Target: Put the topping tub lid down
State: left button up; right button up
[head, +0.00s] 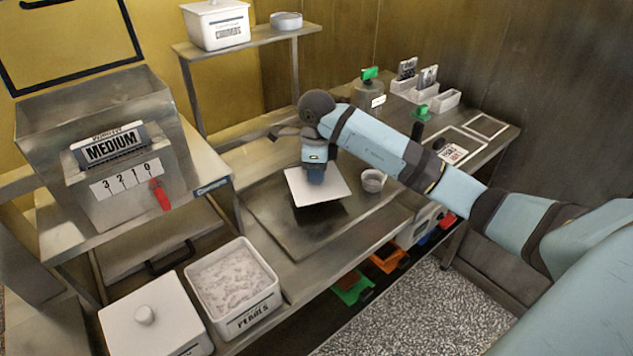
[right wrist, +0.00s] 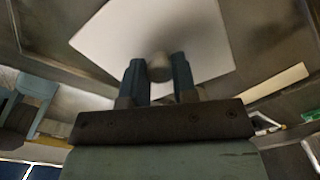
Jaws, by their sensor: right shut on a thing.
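The topping tub lid is a white square plate (head: 318,186) with a round knob. My right gripper (head: 315,175) is shut on its knob, over the steel worktop. In the right wrist view the lid (right wrist: 110,38) spreads beyond my two blue fingertips (right wrist: 159,72), with the grey knob between them. Whether the lid touches the worktop I cannot tell. An open white tub labelled PEARLS (head: 252,322), full of pale topping, stands at the front left. Left of it is a white tub with its knobbed lid on (head: 150,318). My left gripper is not in view.
A small round cup (head: 373,181) stands just right of the lid. A steel hopper marked MEDIUM (head: 110,150) with a red lever (head: 160,194) is at the left. A CRUMBS tub (head: 217,25) sits on the raised shelf (head: 250,43). The worktop (head: 290,238) is bare in front of the lid.

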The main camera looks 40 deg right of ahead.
notch_tip(320, 180, down, 4)
jog(key=shift+r, duration=0.2)
jog(key=shift+f, duration=0.15)
jog(key=o, duration=0.9)
jog(key=shift+r, duration=0.2)
